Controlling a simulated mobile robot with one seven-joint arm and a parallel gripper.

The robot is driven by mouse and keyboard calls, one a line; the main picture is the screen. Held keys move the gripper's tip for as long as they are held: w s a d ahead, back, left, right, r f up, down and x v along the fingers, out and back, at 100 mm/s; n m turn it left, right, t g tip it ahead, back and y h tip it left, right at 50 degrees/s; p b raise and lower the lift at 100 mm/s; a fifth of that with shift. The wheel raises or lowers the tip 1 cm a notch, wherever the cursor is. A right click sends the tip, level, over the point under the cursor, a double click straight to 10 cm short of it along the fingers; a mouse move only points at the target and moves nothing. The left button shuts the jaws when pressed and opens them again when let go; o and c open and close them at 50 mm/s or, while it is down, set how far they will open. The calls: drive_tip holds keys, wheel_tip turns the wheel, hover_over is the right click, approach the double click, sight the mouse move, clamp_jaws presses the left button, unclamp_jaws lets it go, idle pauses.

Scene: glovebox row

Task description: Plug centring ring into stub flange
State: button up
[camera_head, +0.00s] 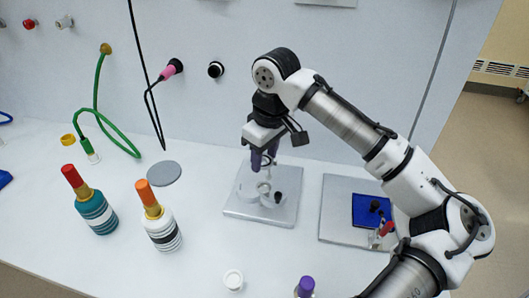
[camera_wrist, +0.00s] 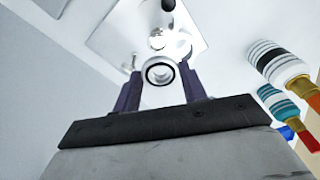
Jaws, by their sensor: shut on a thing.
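My gripper (camera_head: 264,158) is above a grey plate (camera_head: 236,212) on the bench, its purple fingers pointing down. In the wrist view my gripper (camera_wrist: 160,73) is shut on the centring ring (camera_wrist: 158,63), a small ring with a pale rim and a black band, seen nearly face-on. The ring also shows partly at the fingers in the head view (camera_head: 268,160). Below it, a shiny round metal piece (camera_head: 264,187), seemingly the stub flange, stands on the plate among white round parts. It also shows beyond the ring in the wrist view (camera_wrist: 157,40). The ring appears apart from it.
A black knob (camera_head: 278,197) stands on the plate close to the metal piece. A second plate (camera_head: 334,232) with a blue pad (camera_head: 367,210) lies to the right. A white striped bottle (camera_head: 162,232) and a teal bottle (camera_head: 97,213) stand left. A white cap (camera_head: 233,280) lies in front.

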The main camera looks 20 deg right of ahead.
sight(266, 164)
drive_tip(key=shift+f, duration=0.2)
drive_tip(key=shift+f+b, duration=1.55)
drive_tip(key=shift+f, duration=1.2)
drive_tip(key=shift+p, duration=0.6)
drive_tip(key=shift+f, duration=0.35)
drive_tip(key=shift+r+p, duration=0.1)
drive_tip(key=shift+p, duration=0.35)
idle(1.7)
idle(0.5)
drive_tip(key=shift+p, duration=0.6)
idle(0.9)
